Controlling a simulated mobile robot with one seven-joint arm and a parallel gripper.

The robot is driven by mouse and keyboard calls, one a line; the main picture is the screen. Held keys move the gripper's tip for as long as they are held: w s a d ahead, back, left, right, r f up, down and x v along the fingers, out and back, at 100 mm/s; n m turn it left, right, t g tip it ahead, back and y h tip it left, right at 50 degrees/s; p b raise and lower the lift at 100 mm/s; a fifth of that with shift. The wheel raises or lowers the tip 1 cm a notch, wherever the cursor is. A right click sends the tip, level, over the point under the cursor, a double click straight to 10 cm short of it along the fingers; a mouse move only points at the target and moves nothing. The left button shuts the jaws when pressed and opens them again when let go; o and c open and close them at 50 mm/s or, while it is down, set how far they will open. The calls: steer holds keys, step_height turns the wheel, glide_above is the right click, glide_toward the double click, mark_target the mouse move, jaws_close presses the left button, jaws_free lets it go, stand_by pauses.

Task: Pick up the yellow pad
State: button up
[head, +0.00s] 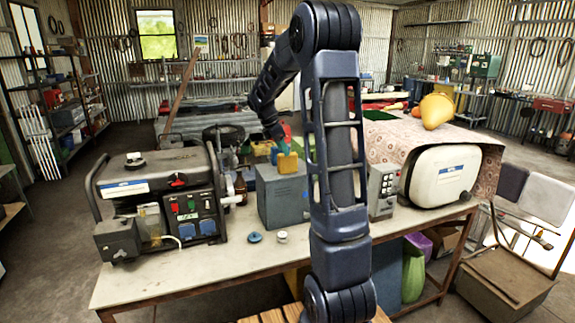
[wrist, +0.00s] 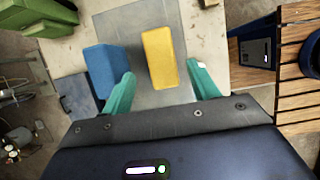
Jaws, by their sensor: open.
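The yellow pad (wrist: 158,57) shows in the wrist view as an upright-running rectangle over a grey surface, between the lines of my two teal fingers. In the head view the yellow pad (head: 288,163) is at the top of the grey box (head: 283,203) on the workbench. My gripper (wrist: 163,70) is open, one finger on each side of the pad's near end, with gaps on both sides. In the head view my gripper (head: 282,148) is just above the pad, partly hidden. Whether a finger touches the pad cannot be told.
A blue block (wrist: 104,70) lies just left of the pad, close to my left finger. A green block (wrist: 42,17) is farther left. On the bench, a generator (head: 160,200) stands left of the box and a white canister (head: 440,177) stands right.

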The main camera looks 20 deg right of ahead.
mark_target(289, 162)
steer(key=shift+x, duration=3.95)
steer(key=shift+s, duration=0.15)
steer(key=c, duration=1)
steer(key=shift+r, duration=0.15)
steer(key=shift+c, duration=0.2)
